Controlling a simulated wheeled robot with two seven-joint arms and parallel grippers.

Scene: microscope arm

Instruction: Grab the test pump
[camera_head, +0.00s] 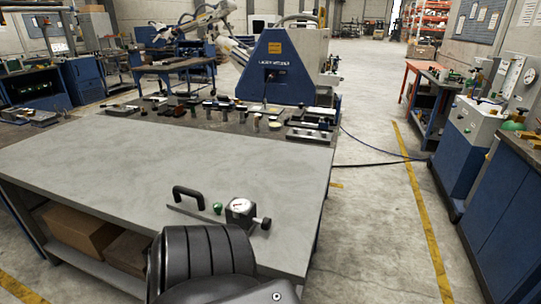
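The test pump lies near the front edge of the grey table (110,165). It has a black loop handle (188,192) at its left, a small green knob (218,208), a block with a round white-faced gauge (240,208), and a dark knob at its right. A thin bar runs below the handle. Neither of my grippers shows in the head view.
Small tools and parts (215,110) line the table's back edge, before a blue machine (285,65). Cardboard boxes (80,228) sit on the shelf below. Open floor with a yellow line (425,210) and blue cabinets (475,130) lie to the right. The table's middle is bare.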

